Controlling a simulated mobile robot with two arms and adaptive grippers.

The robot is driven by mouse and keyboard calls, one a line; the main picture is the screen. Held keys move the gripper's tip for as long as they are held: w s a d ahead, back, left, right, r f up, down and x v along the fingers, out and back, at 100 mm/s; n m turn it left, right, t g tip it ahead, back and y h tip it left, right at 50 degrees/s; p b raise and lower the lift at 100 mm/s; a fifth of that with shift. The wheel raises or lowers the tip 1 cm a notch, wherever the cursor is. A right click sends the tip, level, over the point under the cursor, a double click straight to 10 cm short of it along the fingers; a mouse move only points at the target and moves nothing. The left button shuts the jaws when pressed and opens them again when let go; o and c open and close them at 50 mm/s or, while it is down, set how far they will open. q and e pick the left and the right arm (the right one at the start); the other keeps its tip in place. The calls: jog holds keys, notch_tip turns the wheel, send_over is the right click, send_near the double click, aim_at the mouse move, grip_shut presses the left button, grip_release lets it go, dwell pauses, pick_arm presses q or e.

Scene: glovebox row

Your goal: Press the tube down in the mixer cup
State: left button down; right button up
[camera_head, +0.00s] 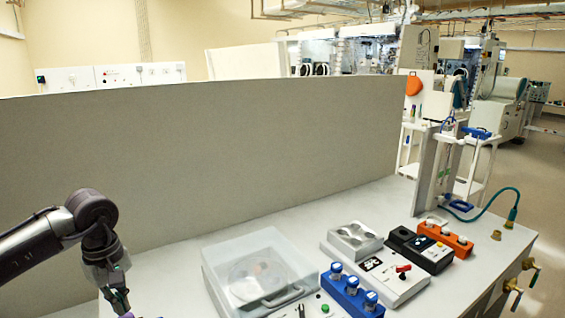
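My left gripper (118,301) hangs low at the left, by the table's front left part. Its fingers are small and cut by the bottom edge, so I cannot tell whether they are open. It is well apart from the devices. A blue rack (350,295) holds tubes with pale caps. A white device with a red knob (403,268) and a black box (418,250) stand between the racks. I cannot tell which one is the mixer, and no cup with a tube shows clearly. My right gripper is out of view.
A box with a clear lid (260,272) and a round rotor stands left of the blue rack. A tall grey panel (210,165) closes the back. The table between gripper and clear-lidded box is bare.

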pick_arm(q)
jog(key=shift+f+b, duration=0.85)
jog(key=shift+f, duration=0.25)
dwell(0.9)
jog(key=shift+s+f, duration=0.1)
dwell(3.1)
dwell(1.0)
jog(key=shift+r+p, duration=0.6)
jog(key=shift+r, duration=0.25)
notch_tip(320, 180, up, 6)
jog(key=p, duration=0.4)
jog(key=shift+r, duration=0.25)
